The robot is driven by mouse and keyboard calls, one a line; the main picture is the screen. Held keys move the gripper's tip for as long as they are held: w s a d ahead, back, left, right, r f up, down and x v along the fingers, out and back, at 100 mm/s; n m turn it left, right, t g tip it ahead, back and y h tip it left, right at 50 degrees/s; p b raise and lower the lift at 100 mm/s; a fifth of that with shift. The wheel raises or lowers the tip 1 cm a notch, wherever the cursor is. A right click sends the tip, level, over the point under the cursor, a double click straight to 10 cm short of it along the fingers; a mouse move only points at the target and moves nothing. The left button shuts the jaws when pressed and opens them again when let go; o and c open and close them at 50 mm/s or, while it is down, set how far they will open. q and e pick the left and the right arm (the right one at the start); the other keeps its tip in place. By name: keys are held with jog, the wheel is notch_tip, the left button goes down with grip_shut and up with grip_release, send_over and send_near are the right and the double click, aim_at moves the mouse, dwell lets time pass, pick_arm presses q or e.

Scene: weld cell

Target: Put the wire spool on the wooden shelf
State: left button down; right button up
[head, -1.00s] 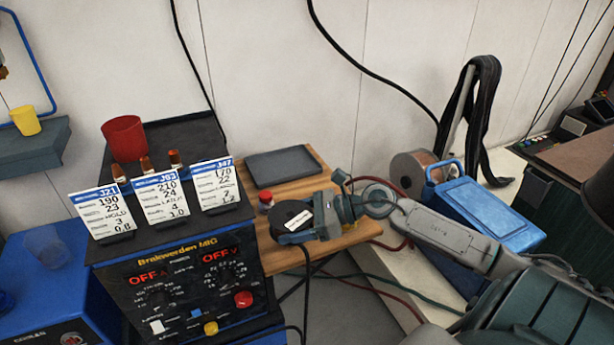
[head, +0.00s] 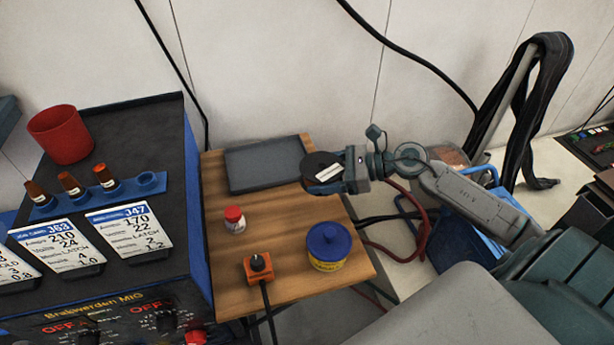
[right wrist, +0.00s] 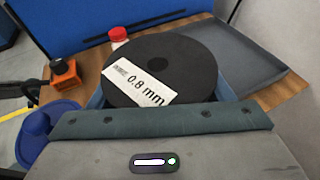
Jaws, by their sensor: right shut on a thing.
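The wire spool is a black disc (head: 318,163) with a white label, which reads 0.8 mm in the right wrist view (right wrist: 185,62). My right gripper (head: 338,172) is shut on the spool and holds it flat, label up, by the right edge of the wooden shelf (head: 285,215). In the head view the spool is just right of the grey tray on the shelf. Whether it touches the wood I cannot tell. The jaws hide part of the spool's underside. My left gripper is not in view.
The shelf holds the grey tray (head: 262,146), a red-capped jar (head: 234,217), an orange switch box (head: 258,266) and a blue-lidded tub (head: 327,246). Bare wood lies between them. The welding machine (head: 150,260) stands to the left; cables hang at the right.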

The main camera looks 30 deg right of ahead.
aim_at(321, 204)
notch_tip(321, 204, down, 7)
jog(key=shift+a, duration=0.1)
jog(key=shift+f, duration=0.55)
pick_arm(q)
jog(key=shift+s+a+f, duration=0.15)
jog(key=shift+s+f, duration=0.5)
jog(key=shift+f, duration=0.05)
